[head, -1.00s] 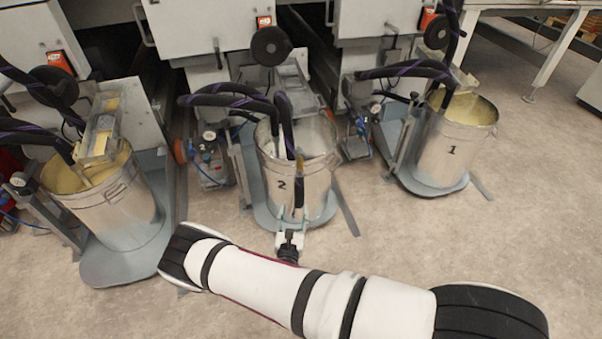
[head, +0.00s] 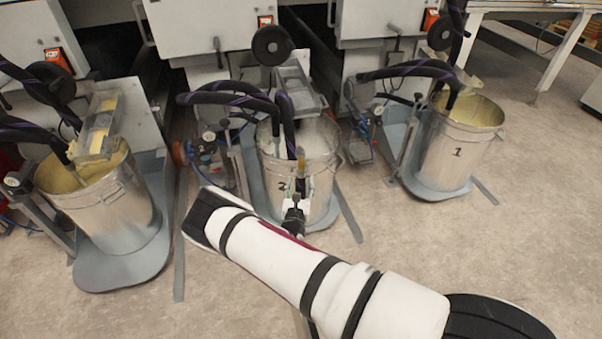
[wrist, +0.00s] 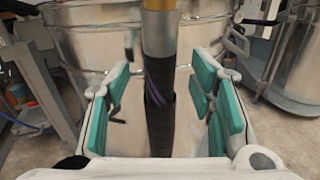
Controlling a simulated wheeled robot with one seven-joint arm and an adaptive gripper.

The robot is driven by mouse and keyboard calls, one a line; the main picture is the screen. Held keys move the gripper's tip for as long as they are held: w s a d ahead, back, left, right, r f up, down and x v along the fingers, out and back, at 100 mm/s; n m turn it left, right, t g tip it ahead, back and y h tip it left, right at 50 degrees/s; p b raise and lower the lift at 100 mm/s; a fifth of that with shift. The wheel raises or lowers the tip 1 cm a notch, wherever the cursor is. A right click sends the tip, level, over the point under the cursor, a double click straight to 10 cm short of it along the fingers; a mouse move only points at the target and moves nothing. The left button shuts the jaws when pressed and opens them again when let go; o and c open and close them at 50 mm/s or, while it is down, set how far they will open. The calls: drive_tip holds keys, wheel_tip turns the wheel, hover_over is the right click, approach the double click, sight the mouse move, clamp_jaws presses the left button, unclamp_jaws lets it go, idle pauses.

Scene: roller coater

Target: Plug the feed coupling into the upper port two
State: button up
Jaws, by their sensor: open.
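My gripper (head: 299,186) is open in front of the bucket marked 2 (head: 322,190). In the wrist view its teal-padded fingers (wrist: 163,103) stand on both sides of a dark hose (wrist: 160,125) with a purple stripe, with a visible gap on each side. The feed coupling, a brass and grey metal piece (wrist: 158,30), tops this hose and runs out of the wrist view's upper edge. In the head view the coupling (head: 300,161) shows small and yellowish just above my fingers. I cannot pick out upper port two in either view.
Bucket 1 (head: 450,165) stands at the right and another bucket (head: 120,215) at the left, each on a grey base. Dark hoses (head: 235,98) arch over bucket 2 from the left. A black round knob (head: 271,45) is above.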

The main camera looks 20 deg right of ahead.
drive_tip(key=shift+w+d, duration=0.15)
drive_tip(key=shift+w, duration=0.25)
clamp_jaws()
drive_tip(key=shift+r, duration=0.1)
